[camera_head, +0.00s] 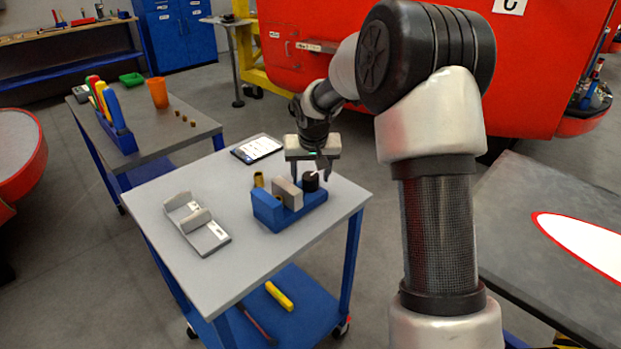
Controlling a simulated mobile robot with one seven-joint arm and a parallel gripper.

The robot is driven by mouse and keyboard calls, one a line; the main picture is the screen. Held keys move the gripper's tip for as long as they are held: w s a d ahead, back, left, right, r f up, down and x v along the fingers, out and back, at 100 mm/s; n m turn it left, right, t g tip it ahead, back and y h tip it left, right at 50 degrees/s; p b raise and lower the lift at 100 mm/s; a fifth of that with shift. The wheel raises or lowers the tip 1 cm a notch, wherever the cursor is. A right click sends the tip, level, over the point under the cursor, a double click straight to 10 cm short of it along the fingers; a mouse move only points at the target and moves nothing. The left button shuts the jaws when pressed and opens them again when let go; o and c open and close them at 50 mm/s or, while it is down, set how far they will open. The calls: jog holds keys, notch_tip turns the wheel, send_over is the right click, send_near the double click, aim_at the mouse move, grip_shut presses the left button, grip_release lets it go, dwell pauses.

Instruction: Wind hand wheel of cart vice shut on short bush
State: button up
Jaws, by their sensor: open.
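The cart vice (291,216) is a blue body on the grey cart top, with a grey jaw block (287,193) in its middle. Its dark hand wheel (311,182) is at the right end, with a pale handle piece beside it. A small brass-coloured bush (258,180) shows upright by the vice's left end; I cannot tell whether it stands between the jaws or behind them. My gripper (310,174) points down over the hand wheel, open, with its fingers close to the wheel's sides. Whether a finger touches the wheel is too small to tell.
A grey fixture (196,223) with white labels lies left of the vice. A tablet-like board (257,149) lies at the cart's back edge. Another table (165,133) at back left holds a blue rack, an orange cup (158,93) and small brass pieces. The cart's front is clear.

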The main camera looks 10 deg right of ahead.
jog(key=shift+w+f, duration=0.25)
jog(key=shift+f, duration=0.3)
jog(key=c, duration=1.1)
jog(key=shift+o, duration=0.2)
jog(key=shift+f+m+b, duration=0.15)
jog(key=shift+m+b, duration=0.35)
jog(key=shift+b, duration=0.2)
jog(key=shift+m+h, duration=0.3)
jog(key=shift+m, duration=0.2)
jog(key=o, duration=1.1)
jog(key=shift+c, duration=0.2)
